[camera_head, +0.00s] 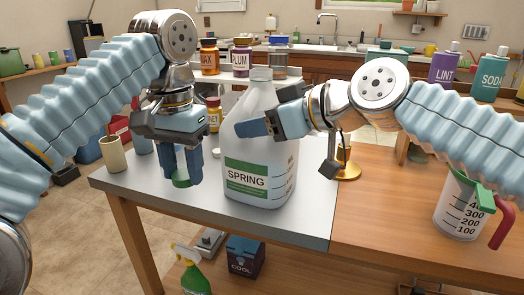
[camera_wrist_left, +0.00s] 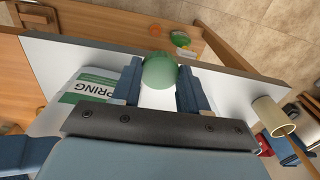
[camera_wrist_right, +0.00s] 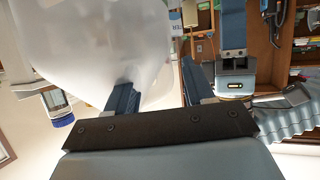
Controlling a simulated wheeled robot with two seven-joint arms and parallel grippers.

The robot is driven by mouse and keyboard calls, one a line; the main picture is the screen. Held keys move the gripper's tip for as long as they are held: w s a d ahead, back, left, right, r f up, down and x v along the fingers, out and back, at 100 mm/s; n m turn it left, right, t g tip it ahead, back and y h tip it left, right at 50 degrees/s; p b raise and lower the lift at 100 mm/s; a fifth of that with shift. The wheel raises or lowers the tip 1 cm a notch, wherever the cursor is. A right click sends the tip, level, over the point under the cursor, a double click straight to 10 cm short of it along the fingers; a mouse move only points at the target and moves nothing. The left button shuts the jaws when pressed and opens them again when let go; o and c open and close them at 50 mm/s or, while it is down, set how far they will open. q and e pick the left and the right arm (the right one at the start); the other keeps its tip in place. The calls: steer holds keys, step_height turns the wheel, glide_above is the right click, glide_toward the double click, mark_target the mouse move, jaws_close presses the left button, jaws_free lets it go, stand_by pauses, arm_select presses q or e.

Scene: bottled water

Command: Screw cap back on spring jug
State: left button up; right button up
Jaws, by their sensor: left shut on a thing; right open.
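The spring jug (camera_head: 258,150), large and translucent white with a green SPRING label, stands upright on the grey-white table section. Its neck (camera_head: 261,75) shows no cap. My left gripper (camera_head: 180,172) points down left of the jug, shut on the green cap (camera_head: 181,181), which also shows between its fingertips in the left wrist view (camera_wrist_left: 160,71). My right gripper (camera_head: 254,127) comes in from the right across the jug's upper body. In the right wrist view it is open (camera_wrist_right: 158,82), with one finger against or very near the jug (camera_wrist_right: 100,45); contact is unclear.
A beige cup (camera_head: 112,153) stands at the table's left edge. Supplement bottles (camera_head: 241,58) stand behind the jug. The tabletop in front of the measuring jug is clear.

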mark_target(241, 147)
steer(key=shift+f+x, duration=0.25)
steer(key=shift+x, duration=2.4)
steer(key=shift+s, duration=0.15)
steer(key=shift+c, duration=0.2)
steer(key=shift+d, duration=0.1)
jaws_close()
